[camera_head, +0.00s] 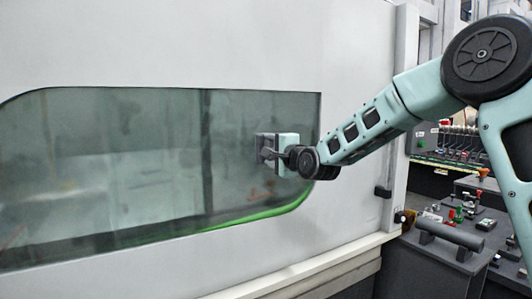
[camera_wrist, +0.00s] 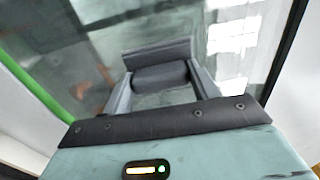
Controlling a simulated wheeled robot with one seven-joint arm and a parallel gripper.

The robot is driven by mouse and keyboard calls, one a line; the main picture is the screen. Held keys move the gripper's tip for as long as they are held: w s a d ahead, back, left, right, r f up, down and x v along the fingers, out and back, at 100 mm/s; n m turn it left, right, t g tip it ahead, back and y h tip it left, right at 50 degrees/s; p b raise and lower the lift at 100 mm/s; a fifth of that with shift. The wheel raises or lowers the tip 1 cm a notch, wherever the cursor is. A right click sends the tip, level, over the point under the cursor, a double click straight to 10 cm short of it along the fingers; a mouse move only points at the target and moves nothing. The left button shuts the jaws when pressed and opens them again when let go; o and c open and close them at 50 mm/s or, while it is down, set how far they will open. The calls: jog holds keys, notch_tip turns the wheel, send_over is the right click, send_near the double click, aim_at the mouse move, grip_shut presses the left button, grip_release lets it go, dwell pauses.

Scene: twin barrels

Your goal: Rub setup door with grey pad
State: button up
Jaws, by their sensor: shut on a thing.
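The setup door (camera_head: 350,60) is a large pale panel with a long dark glass window (camera_head: 150,150) set in it. My gripper (camera_head: 268,152) is in front of the right part of the window. It is shut on the grey pad (camera_head: 260,146), which faces the glass. In the wrist view the grey pad (camera_wrist: 158,50) sits between the two fingers of my gripper (camera_wrist: 160,78), with the glass behind it. I cannot tell whether the pad touches the glass.
A green strip (camera_head: 260,213) runs along the window's lower edge. To the right of the door are a dark bench with a grey cylinder (camera_head: 450,234) and control panels with coloured buttons (camera_head: 456,213). A ledge (camera_head: 300,275) runs under the door.

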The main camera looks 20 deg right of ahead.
jog(key=w+d+p, duration=0.1)
jog(key=d+p, duration=0.1)
jog(key=d, duration=0.6)
jog(key=shift+w+d, duration=0.3)
jog(key=shift+w, duration=0.1)
dwell(0.4)
jog(key=s+d, duration=0.1)
jog(key=s, duration=0.5)
dwell(0.5)
jog(key=shift+p, duration=0.3)
jog(key=s, duration=0.1)
jog(key=s+p, duration=0.1)
jog(key=shift+s+d, duration=0.35)
jog(key=shift+s, duration=0.05)
jog(key=shift+f, duration=0.1)
